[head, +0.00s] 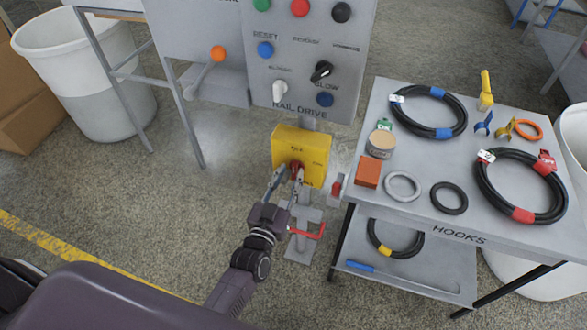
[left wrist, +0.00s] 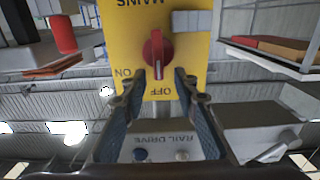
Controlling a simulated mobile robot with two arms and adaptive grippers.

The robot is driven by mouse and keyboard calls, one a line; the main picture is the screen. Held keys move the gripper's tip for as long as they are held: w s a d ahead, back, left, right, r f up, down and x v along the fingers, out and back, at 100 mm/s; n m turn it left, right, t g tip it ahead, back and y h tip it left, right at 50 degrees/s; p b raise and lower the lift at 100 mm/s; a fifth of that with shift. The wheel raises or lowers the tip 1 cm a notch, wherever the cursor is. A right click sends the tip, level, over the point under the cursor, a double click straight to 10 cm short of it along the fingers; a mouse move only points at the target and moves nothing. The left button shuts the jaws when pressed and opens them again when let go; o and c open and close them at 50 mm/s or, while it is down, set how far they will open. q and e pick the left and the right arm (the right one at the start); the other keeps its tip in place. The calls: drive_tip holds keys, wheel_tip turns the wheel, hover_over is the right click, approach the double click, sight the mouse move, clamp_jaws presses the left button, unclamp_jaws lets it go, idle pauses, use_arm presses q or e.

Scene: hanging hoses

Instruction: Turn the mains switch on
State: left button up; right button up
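The yellow mains switch box (head: 300,143) stands low on a post below the rail drive panel. Its red rotary knob (head: 297,167) is on the front. In the left wrist view the box shows upside down. There the red knob (left wrist: 155,55) stands upright in the picture, its lower end toward the OFF label, with ON to the left. My left gripper (head: 287,181) is open in front of the knob. Its fingers (left wrist: 160,78) lie to either side of the knob's lower end, with gaps visible. My right gripper is not in view.
The grey rail drive panel (head: 308,75) with buttons and knobs is above the box. A hooks table (head: 420,185) with hoses, a can and rings stands to the right. A small red-handled fitting (head: 336,187) is close beside the box.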

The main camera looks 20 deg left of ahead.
sight(295, 170)
use_arm(q)
drive_tip(key=shift+w+d, duration=0.1)
drive_tip(key=shift+w, duration=1.2)
drive_tip(key=shift+c, duration=0.7)
clamp_jaws()
